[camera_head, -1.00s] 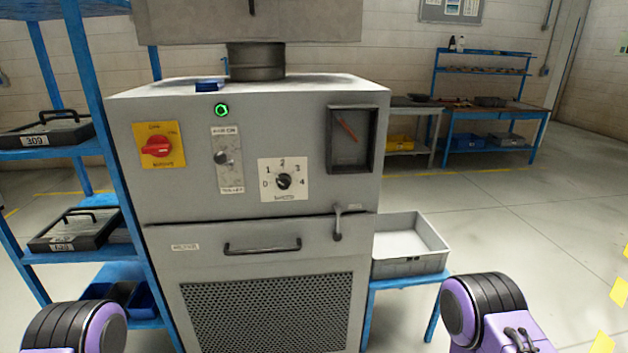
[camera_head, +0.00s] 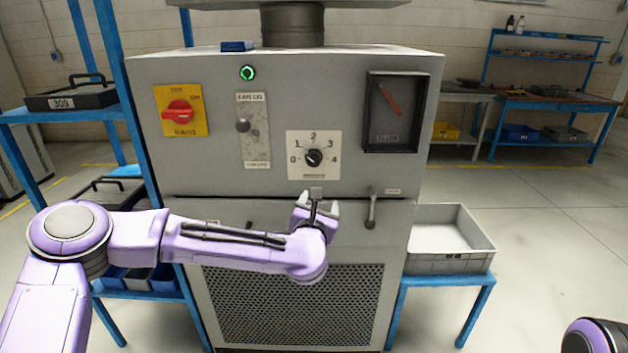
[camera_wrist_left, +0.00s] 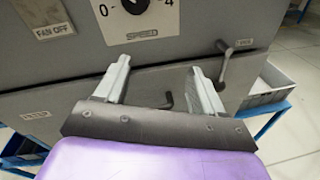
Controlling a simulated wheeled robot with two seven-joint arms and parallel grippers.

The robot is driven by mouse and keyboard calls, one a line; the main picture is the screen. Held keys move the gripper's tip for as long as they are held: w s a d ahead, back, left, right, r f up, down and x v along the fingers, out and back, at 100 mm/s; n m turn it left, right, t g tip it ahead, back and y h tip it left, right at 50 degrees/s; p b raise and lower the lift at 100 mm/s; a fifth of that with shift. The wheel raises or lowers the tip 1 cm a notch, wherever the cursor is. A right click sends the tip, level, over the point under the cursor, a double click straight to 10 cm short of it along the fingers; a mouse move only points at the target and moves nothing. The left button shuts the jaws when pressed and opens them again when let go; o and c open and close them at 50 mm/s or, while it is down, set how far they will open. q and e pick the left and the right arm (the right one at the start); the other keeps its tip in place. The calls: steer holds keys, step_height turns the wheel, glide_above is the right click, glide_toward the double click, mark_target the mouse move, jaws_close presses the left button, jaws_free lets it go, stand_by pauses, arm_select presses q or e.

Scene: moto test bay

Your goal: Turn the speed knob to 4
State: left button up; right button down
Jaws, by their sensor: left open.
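The speed knob (camera_head: 313,158) is a black round knob on a white dial plate (camera_head: 301,174) marked 0 to 4, on the grey machine's front panel. Its exact pointer direction is too small to tell. In the left wrist view the knob (camera_wrist_left: 134,4) is cut off by the top edge, with 0 and 4 beside it and SPEED below. My left gripper (camera_head: 316,206) is just below the dial, open and empty, apart from the knob. Its two fingers (camera_wrist_left: 158,82) are spread in the wrist view. My right gripper is not in view; only part of that arm shows at bottom right.
A red switch (camera_head: 180,112) on a yellow plate, a fan lever (camera_head: 242,125) and a framed gauge (camera_head: 397,112) share the panel. A door latch (camera_head: 371,210) is right of the left gripper. A grey bin (camera_head: 450,262) stands on a blue stand at right.

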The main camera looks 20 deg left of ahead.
mark_target(313, 162)
arm_select(q)
steer(key=w+a+r+n+y, duration=0.1)
steer(key=a+r+n, duration=0.2)
steer(key=r, duration=0.2)
steer(key=shift+t, duration=0.4)
steer(key=p+x, duration=0.1)
steer(key=x, duration=0.3)
steer(key=p+x, duration=0.2)
steer(key=x, duration=0.3)
steer(key=shift+w+r, duration=0.2)
steer(key=shift+w, duration=0.1)
steer(key=shift+w+a+f+p, duration=0.1)
steer(key=shift+w+p, duration=0.2)
steer(key=shift+w, duration=0.15)
steer(key=c, duration=1.1)
